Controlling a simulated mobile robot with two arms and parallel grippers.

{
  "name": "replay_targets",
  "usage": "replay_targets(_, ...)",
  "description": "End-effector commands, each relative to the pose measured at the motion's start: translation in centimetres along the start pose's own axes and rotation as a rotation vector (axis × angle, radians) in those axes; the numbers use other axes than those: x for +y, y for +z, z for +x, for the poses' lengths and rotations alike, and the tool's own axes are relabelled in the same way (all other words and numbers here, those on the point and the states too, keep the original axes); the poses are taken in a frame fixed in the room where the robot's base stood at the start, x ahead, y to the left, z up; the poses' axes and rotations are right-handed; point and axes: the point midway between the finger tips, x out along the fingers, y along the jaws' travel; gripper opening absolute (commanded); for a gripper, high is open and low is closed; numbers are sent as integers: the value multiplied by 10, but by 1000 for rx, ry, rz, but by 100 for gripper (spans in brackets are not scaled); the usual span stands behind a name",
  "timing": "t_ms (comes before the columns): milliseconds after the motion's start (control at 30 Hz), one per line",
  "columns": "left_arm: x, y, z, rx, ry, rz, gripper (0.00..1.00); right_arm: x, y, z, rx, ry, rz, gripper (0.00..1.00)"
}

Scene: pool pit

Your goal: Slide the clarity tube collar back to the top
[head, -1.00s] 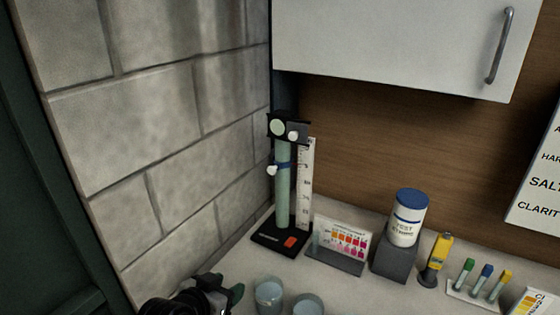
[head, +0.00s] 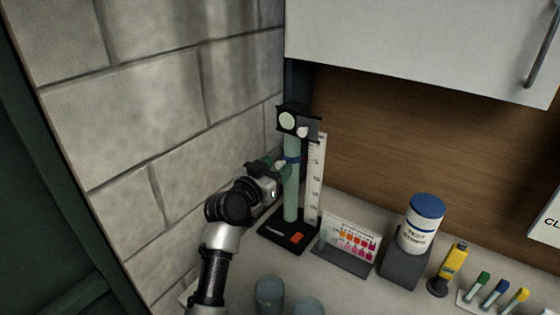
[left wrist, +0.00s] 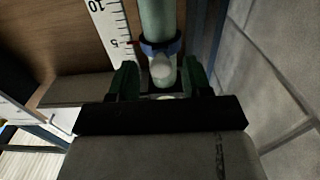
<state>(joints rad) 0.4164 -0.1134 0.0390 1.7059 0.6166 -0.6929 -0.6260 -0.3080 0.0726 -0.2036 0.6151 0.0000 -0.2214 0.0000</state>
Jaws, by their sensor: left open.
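The clarity tube (head: 291,200) is a pale green upright cylinder on a black base (head: 284,240). Its blue collar (head: 292,159) sits around the tube, partway up and below the black top head (head: 298,122). My left gripper (head: 281,168) is at the tube's left side at collar height and partly hides the collar's knob. In the left wrist view the blue collar (left wrist: 160,46) shows with its white knob (left wrist: 162,70) between the two green fingers of my open left gripper (left wrist: 161,78). A gap shows on both sides of the knob. My right gripper is not in view.
A white scale (head: 316,180) stands right behind the tube. A colour chart (head: 350,240), a white tub (head: 420,228) on a grey block, and a yellow bottle (head: 452,265) stand to the right. The block wall (head: 150,120) is close on the left. Cups (head: 269,292) stand in front.

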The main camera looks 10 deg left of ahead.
Motion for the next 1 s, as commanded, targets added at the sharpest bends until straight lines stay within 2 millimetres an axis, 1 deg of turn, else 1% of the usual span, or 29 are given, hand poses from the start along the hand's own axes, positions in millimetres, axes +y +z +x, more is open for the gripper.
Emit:
replay_targets(33,0,-2,6,0,0,0,49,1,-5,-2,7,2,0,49)
replay_targets(100,-1,-1,12,0,-1,0,49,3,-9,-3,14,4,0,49)
replay_targets(200,0,0,18,0,-1,1,49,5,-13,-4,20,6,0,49)
replay_targets(500,0,1,20,0,-1,1,49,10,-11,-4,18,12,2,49)
replay_targets(533,0,1,20,0,-1,1,48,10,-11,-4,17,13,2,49)
replay_targets(833,0,1,19,-1,-1,1,2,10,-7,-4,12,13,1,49)
replay_targets(867,0,1,19,-1,-1,1,0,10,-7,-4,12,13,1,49)
replay_targets(1000,0,0,19,-1,-1,2,0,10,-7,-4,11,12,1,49)
